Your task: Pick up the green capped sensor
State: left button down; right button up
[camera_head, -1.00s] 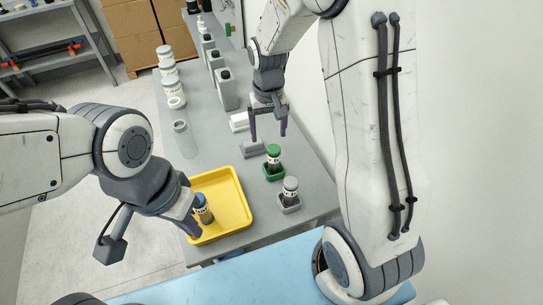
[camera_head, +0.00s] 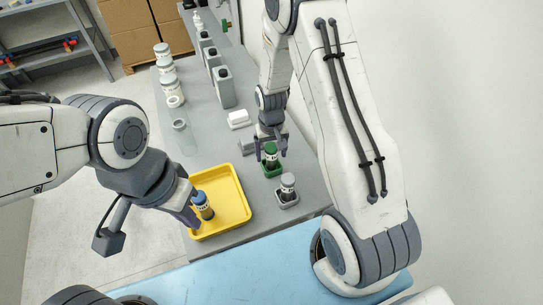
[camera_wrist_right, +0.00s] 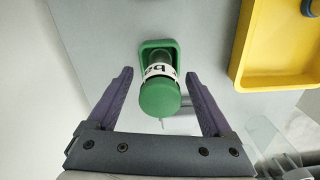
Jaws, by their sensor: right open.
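The green capped sensor (camera_head: 271,151) stands in a small green holder (camera_head: 270,172) on the grey table. In the right wrist view its green cap (camera_wrist_right: 160,97) and black-and-white label show between my two purple fingers. My right gripper (camera_head: 271,155) is open around the sensor's upper part, with a gap on each side; it also shows in the right wrist view (camera_wrist_right: 158,95). My left gripper (camera_head: 190,212) is at the yellow tray, beside a blue-capped sensor (camera_head: 203,206); its fingers are partly hidden, so I cannot tell whether they touch it.
A grey-capped sensor (camera_head: 287,187) stands in a grey holder in front of the green one. The yellow tray (camera_head: 243,205) is to the left. Several white jars (camera_head: 170,88) and grey bottles (camera_head: 224,88) stand farther back. A white wall is at the right.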

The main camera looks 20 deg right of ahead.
grip_shut()
jog(key=shift+r, duration=0.15)
